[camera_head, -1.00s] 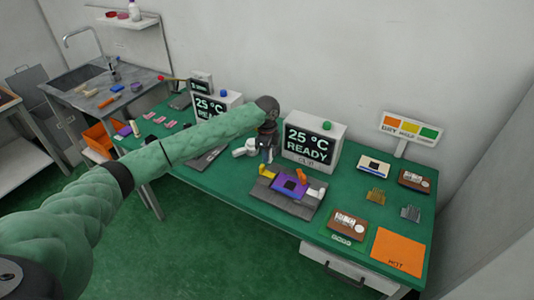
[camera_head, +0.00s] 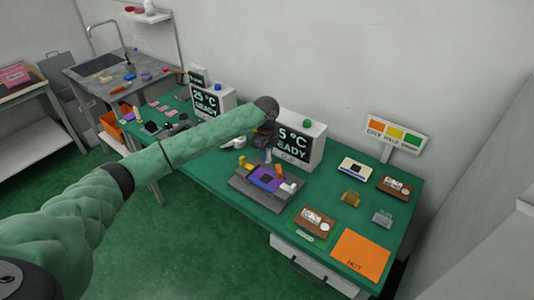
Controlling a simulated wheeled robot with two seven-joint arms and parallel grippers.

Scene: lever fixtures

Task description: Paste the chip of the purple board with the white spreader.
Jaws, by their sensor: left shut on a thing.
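The purple board (camera_head: 256,182) lies in a dark grey fixture (camera_head: 245,195) on the green bench, with a dark square chip (camera_head: 268,178) on its top. A yellow piece and an orange piece stand at the fixture's back, and a white piece at its right. My left gripper (camera_head: 267,150) points down just above and behind the board. It is shut on a small pale thing, probably the white spreader (camera_head: 268,157), whose tip hangs over the board's back edge. Whether the tip touches anything is too small to tell. My right gripper is not in view.
A display station (camera_head: 312,143) stands right behind the gripper, partly hidden by my arm. A white rounded item (camera_head: 233,142) lies to the left. An orange HOT pad (camera_head: 360,255), brown trays and a sign (camera_head: 397,133) are at the right. A sink counter (camera_head: 105,68) is at the far left.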

